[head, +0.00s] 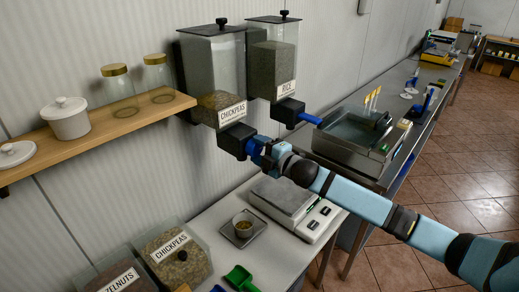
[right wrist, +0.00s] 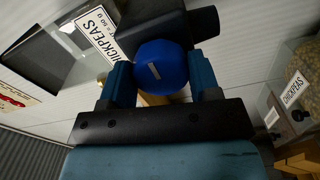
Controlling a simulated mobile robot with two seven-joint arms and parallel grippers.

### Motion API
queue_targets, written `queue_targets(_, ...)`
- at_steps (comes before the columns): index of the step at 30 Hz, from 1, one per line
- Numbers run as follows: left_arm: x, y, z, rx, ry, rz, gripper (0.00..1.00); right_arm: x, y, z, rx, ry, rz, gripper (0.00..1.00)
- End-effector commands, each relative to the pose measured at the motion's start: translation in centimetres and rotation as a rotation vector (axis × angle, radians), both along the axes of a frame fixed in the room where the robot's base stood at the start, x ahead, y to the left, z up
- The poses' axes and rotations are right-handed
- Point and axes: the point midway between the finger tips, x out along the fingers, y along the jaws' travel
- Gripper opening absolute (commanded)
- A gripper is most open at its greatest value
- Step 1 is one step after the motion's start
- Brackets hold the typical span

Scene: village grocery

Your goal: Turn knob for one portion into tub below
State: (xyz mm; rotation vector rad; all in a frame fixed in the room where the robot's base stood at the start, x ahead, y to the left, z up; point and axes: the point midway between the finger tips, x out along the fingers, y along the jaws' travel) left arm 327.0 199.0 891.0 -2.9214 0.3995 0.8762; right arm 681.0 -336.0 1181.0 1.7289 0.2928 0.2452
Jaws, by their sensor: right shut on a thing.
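The chickpeas dispenser (head: 214,65) hangs on the wall, with a low fill of chickpeas behind its label. Its black outlet block (head: 236,141) carries a blue knob, which shows in the right wrist view (right wrist: 160,66) with a pale mark on its face. My right gripper (head: 268,154) is shut on this knob, one finger on each side. A small tub (head: 243,223) stands on a square metal plate (head: 241,241) below the outlet, with yellow-brown contents showing inside. My left gripper is not in view.
The rice dispenser (head: 273,65) with its own blue knob (head: 310,118) is just to the right. A scale (head: 288,199) stands beside the tub. Bins labelled chickpeas (head: 172,252) and hazelnuts (head: 118,278) are at the front left. A wooden shelf (head: 100,142) holds jars.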

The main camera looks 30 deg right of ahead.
Motion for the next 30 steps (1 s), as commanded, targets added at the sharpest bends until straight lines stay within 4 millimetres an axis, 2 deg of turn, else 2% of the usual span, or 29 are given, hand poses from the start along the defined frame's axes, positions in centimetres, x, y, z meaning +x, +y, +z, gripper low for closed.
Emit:
queue_targets(7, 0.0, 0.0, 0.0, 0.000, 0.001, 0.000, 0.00, 0.0, 0.0, -0.1, -0.001, 0.001, 0.000, 0.33)
queue_targets(8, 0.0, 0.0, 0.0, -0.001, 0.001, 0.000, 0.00, 0.0, 0.0, -0.1, -0.001, 0.001, 0.000, 0.59)
queue_targets(11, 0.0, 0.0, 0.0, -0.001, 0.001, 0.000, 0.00, 0.0, 0.0, -0.1, -0.001, 0.001, 0.000, 0.82)
queue_targets(22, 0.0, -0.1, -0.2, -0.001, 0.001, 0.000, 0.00, -0.5, -0.2, -0.1, -0.002, 0.000, 0.000, 0.82)
queue_targets(26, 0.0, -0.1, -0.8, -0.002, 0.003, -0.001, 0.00, -2.2, -0.8, -0.4, -0.003, 0.001, 0.000, 0.82)
queue_targets(30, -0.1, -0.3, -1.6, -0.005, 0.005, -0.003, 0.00, -5.0, -1.8, -0.5, -0.005, 0.003, 0.000, 0.82)
